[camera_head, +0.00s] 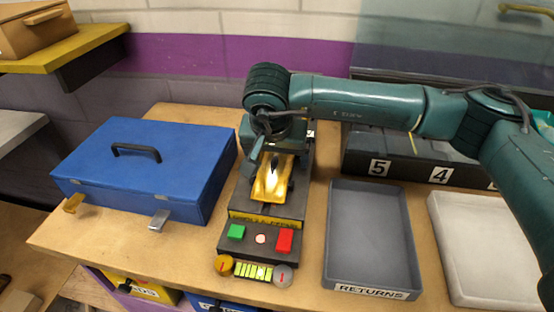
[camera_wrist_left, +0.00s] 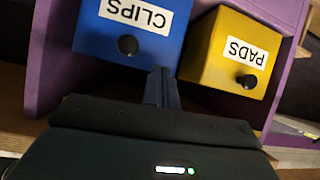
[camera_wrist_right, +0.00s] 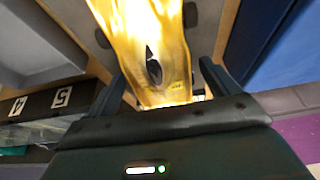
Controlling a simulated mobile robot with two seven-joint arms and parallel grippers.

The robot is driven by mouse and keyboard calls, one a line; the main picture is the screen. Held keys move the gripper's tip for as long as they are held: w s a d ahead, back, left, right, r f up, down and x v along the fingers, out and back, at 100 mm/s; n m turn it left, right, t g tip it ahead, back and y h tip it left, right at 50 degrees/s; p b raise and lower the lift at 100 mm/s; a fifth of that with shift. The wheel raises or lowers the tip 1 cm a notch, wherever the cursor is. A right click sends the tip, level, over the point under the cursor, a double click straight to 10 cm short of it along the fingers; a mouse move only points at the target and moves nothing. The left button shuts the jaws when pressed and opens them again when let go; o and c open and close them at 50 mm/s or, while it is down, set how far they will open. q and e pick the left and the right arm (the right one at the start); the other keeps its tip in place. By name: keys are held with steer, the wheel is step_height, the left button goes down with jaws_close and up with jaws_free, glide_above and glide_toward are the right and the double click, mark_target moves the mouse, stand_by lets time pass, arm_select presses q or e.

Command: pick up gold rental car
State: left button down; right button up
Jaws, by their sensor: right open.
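The gold car (camera_head: 271,181) sits on the dark track of the slot stand (camera_head: 236,205), nose toward the front. My right gripper (camera_head: 272,158) is over the car's rear part. In the right wrist view the gold car (camera_wrist_right: 148,50) lies between the two spread fingers of my right gripper (camera_wrist_right: 162,78), with a finger on each side. I cannot tell if either finger touches it. My left gripper (camera_wrist_left: 162,88) shows only in the left wrist view; its fingers are together and empty, in front of drawers.
A blue case (camera_head: 150,170) stands left of the slot stand. A grey RETURNS tray (camera_head: 369,225) and a white tray (camera_head: 485,240) lie to the right. A numbered rack (camera_head: 410,165) is behind. Below are the blue CLIPS drawer (camera_wrist_left: 95,40) and yellow PADS drawer (camera_wrist_left: 215,70).

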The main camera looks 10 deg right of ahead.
steer(key=shift+w+f, duration=0.1)
steer(key=shift+f, duration=0.05)
steer(key=c, duration=1.2)
